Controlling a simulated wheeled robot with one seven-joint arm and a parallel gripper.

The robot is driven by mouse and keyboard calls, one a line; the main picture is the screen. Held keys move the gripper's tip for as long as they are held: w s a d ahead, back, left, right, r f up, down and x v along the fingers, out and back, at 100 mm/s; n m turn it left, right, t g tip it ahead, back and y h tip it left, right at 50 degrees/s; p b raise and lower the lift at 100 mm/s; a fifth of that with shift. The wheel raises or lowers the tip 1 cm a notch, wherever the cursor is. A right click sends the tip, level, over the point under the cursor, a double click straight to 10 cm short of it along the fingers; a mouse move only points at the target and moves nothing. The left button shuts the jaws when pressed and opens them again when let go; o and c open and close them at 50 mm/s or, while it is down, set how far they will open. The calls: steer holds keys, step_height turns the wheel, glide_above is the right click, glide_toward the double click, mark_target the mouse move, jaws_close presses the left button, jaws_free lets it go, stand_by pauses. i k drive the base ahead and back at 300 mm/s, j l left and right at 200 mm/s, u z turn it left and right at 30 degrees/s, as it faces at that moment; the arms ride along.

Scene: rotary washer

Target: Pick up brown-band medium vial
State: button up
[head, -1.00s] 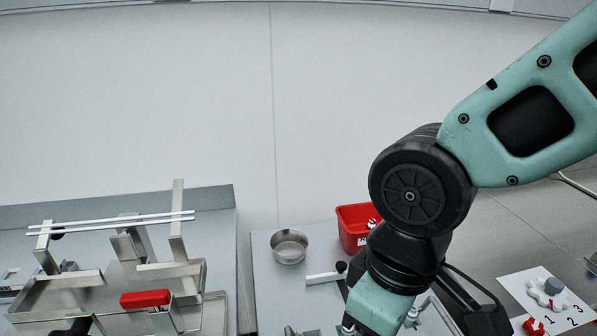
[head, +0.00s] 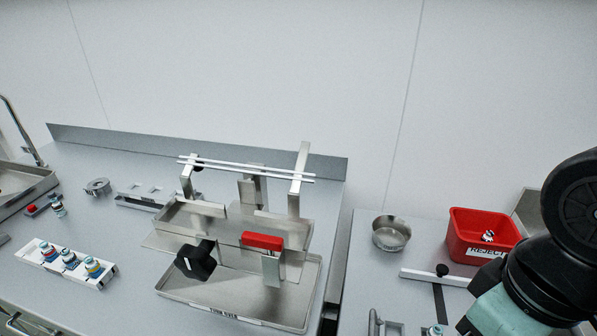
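A white rack (head: 106,277) at the lower left of the head view holds 3 small vials: a left vial (head: 48,252), a middle vial (head: 69,260) and a right vial (head: 93,268). The right one shows a yellowish band; the left one has a darker, reddish band. Another small vial (head: 58,209) is behind the rack, beside a red-topped piece. The vials are too small to tell which one is the brown-band medium vial. My arm shows at the right edge, far from the rack. My gripper is out of view.
A metal washer with a tray (head: 296,318), a red block (head: 262,241) and a black knob (head: 196,259) stands mid-counter. A steel bowl (head: 391,233) and red reject bin (head: 466,237) are on the right counter. A gap separates the counters. A sink (head: 22,185) is at far left.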

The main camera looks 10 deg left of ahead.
mark_target(57, 206)
steer(key=u, duration=2)
